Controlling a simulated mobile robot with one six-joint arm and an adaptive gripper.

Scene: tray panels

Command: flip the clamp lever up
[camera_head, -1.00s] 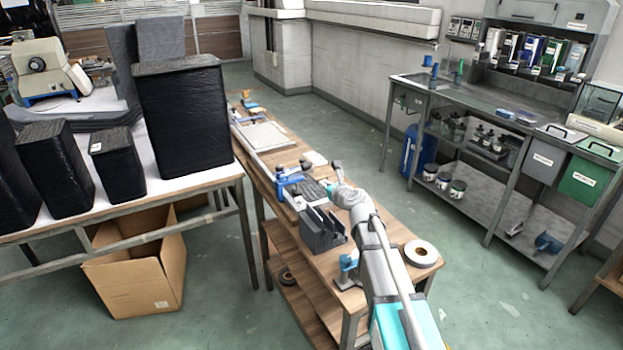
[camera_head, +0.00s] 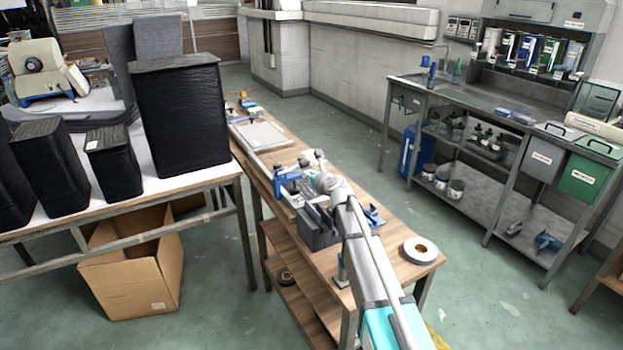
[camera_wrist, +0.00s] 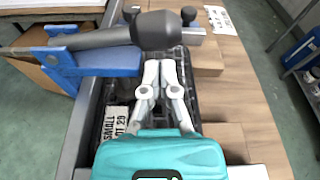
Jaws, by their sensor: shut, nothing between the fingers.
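The clamp (camera_wrist: 85,62) has a blue body at the left of the wrist view. A grey bar runs from it toward a thick black grip (camera_wrist: 165,28), the lever's end as far as I can tell, lying roughly level across the top. My gripper (camera_wrist: 165,64) is shut and empty, its fingertips just below the black grip in the picture. I cannot tell whether they touch it. In the head view the blue clamp (camera_head: 289,177) is on the bench, partly hidden, and my wrist hides the fingertips.
A dark tray under my gripper carries a label (camera_wrist: 116,123) reading "SMALL LOT 29". A grey slotted block (camera_head: 316,232) and a tape roll (camera_head: 421,250) stand on the wooden bench (camera_head: 395,245). Black-wrapped boxes (camera_head: 180,115) stand on the left table. The aisle at right is clear.

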